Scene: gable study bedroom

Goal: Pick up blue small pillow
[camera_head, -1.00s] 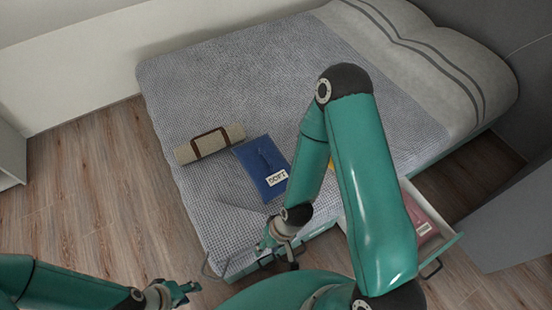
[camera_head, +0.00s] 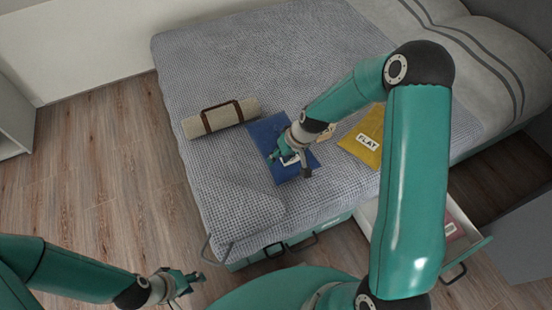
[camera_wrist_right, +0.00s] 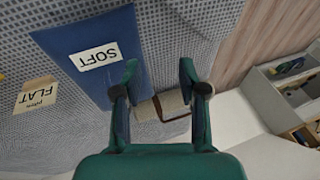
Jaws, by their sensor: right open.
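The blue small pillow (camera_head: 263,135) lies flat on the grey bedspread, partly hidden by my right gripper (camera_head: 290,158). In the right wrist view the pillow (camera_wrist_right: 75,35) carries a white label reading "SOFT". My right gripper (camera_wrist_right: 158,82) is open with nothing between its fingers. Its left finger overlaps the pillow's edge in that view; I cannot tell whether it touches. My left gripper (camera_head: 183,287) is low at the left, over the floor and away from the bed; its jaw opening is unclear.
A rolled beige mat (camera_head: 222,117) with dark straps lies left of the pillow. An open drawer (camera_head: 476,243) juts from the bed's side.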

